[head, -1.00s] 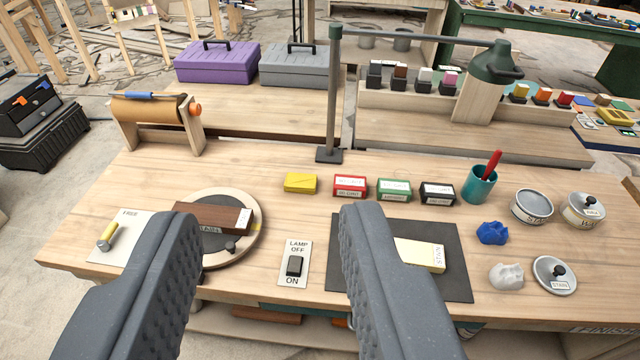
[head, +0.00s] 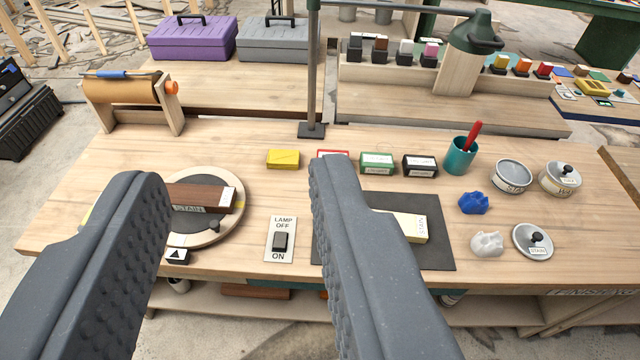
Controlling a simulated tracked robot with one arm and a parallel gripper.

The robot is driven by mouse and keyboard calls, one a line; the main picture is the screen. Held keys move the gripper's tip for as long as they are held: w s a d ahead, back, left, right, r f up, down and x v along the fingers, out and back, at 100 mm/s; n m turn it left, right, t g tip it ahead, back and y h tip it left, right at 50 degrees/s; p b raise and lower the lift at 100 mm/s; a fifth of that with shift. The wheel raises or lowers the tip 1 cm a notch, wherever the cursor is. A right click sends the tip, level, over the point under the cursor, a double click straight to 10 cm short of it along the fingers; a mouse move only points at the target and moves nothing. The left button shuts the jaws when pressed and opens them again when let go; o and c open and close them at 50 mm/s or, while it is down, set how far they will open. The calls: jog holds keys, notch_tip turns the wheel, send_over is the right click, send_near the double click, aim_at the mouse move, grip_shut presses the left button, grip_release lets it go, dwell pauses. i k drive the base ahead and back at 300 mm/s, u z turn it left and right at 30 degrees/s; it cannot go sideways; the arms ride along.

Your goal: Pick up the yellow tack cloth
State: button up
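The yellow tack cloth (head: 283,159) looks like a small, flat yellow block. It lies on the wooden workbench, left of a row of small labelled blocks. My gripper (head: 238,175) is open and empty, with its two dark grey fingers wide apart. In the picture the cloth shows between the fingertips, nearer the right one. The fingers are in the foreground, and the cloth lies beyond them, not touched. The cloth is fully visible.
Red (head: 333,154), green (head: 377,163) and black (head: 420,166) blocks stand right of the cloth; my right finger partly hides the red one. A lamp post (head: 312,90) rises behind. A round turntable (head: 229,217) holds a brown board. A lamp switch (head: 281,240) is in front.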

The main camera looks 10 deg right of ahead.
aim_at(281, 159)
jog(key=u, duration=0.4)
jog(key=i, duration=1.8)
jog(key=z, duration=0.75)
